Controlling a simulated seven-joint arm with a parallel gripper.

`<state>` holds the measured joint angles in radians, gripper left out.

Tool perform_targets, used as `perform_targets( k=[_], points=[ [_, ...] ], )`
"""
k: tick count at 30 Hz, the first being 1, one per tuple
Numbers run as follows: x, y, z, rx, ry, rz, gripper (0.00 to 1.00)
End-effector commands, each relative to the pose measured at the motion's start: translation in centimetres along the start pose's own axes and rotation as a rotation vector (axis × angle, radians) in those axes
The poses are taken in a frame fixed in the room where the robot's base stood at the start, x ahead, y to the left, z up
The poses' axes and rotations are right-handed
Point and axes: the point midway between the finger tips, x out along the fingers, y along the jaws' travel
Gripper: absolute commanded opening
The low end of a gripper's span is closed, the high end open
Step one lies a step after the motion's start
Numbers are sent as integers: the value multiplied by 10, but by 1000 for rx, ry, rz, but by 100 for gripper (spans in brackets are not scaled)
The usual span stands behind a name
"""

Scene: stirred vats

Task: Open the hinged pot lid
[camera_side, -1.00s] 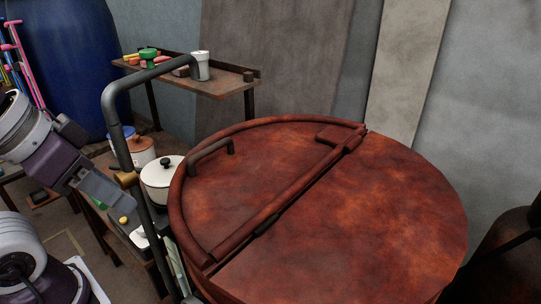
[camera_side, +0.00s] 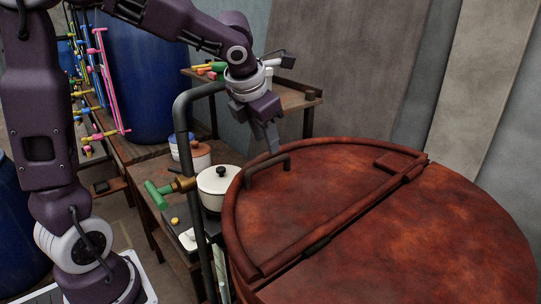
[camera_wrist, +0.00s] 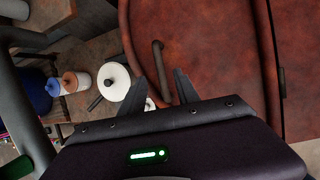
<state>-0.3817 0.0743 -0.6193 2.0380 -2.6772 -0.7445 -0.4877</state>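The rust-red hinged lid (camera_side: 320,190) lies flat and closed on the left half of a large round vat (camera_side: 425,245). A dark curved bar handle (camera_side: 268,163) stands on it near the left rim. The lid (camera_wrist: 200,50) and handle (camera_wrist: 157,55) also show in the wrist view. My gripper (camera_side: 273,150) points down close above the handle in the side view. In the wrist view its two fingers (camera_wrist: 158,72) are spread apart, with the handle between their tips in the picture. Contact with the handle is not clear.
A shelf (camera_side: 300,92) with small items is behind.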

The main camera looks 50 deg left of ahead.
Motion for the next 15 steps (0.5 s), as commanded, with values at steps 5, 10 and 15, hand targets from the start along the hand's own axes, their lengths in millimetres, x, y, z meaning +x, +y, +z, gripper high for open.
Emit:
perform_targets(
  k=[5, 10, 15],
  points=[
    [33, 0, -3, -2, 10, -2, 38],
    [60, 0, -1, -1, 4, 0, 38],
    [68, 0, -1, 0, 1, -1, 38]
  ],
)
